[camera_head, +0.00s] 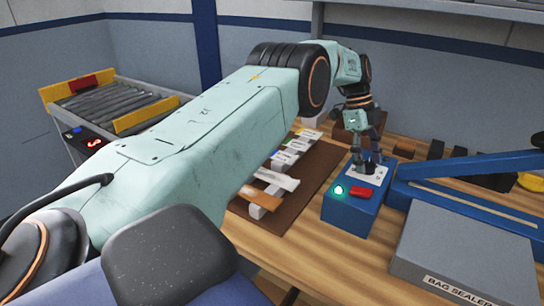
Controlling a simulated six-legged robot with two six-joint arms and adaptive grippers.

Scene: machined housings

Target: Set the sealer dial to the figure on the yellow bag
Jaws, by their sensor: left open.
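My left gripper (367,168) is open and points down over the white dial plate (376,176) of this box. Its fingers hide the dial, so neither the setting nor any contact can be made out. I cannot tell which is yellow or read a figure. My right gripper is not in view.
The grey bag sealer (462,252) with a blue lever arm (470,165) stands at the right, beside the control box. Dark blocks (436,150) and a yellow object (530,182) are behind it. A roller conveyor (105,100) stands at the back left. My left arm covers the middle.

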